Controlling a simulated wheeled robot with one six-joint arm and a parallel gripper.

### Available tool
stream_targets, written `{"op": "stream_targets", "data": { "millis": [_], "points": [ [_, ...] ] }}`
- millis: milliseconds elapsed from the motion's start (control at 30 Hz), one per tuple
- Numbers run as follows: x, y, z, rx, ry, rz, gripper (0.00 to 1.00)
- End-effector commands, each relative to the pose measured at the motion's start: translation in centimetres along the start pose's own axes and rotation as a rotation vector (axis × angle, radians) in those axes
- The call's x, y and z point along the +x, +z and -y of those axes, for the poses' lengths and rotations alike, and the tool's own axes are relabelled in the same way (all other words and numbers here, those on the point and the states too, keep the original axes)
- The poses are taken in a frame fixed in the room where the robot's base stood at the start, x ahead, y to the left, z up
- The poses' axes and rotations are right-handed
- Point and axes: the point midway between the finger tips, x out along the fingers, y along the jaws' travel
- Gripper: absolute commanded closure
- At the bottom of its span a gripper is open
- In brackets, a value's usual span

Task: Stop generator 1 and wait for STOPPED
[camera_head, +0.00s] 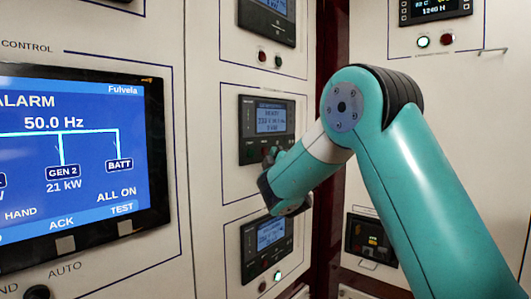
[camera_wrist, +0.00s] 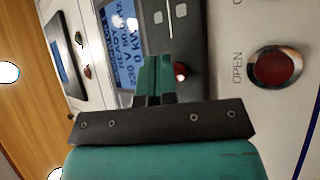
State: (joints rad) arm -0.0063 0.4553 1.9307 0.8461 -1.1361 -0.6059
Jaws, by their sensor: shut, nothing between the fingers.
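My gripper (camera_wrist: 155,80) is shut and empty in the wrist view, its teal fingers close in front of a black controller. In the head view my gripper (camera_head: 271,156) is by the lower edge of the middle controller (camera_head: 267,128), partly covering it. That controller's blue screen (camera_wrist: 124,38) shows sideways in the wrist view, its text too blurred to read fully. A small red spot (camera_wrist: 180,71) shows just right of the fingertips; I cannot tell whether they touch anything. The large alarm screen (camera_head: 70,160) reads ALARM, 50.0 Hz, GEN 2 21 kW, BATT and ALL ON. GEN 1's reading is cut off.
A lower controller (camera_head: 268,240) has a lit green lamp (camera_head: 278,275). A red button (camera_wrist: 276,68) marked OPEN shows in the wrist view. A right-hand panel carries another meter (camera_head: 434,8) and a small handle (camera_head: 492,51).

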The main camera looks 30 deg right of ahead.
Motion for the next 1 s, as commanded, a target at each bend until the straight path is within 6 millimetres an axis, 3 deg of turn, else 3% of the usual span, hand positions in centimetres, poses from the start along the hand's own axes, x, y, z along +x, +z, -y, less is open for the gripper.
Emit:
{"op": "stream_targets", "data": {
  "millis": [1000],
  "points": [
    [0.80,-0.60,0.57,0.001,0.000,0.000,1.00]
  ]
}}
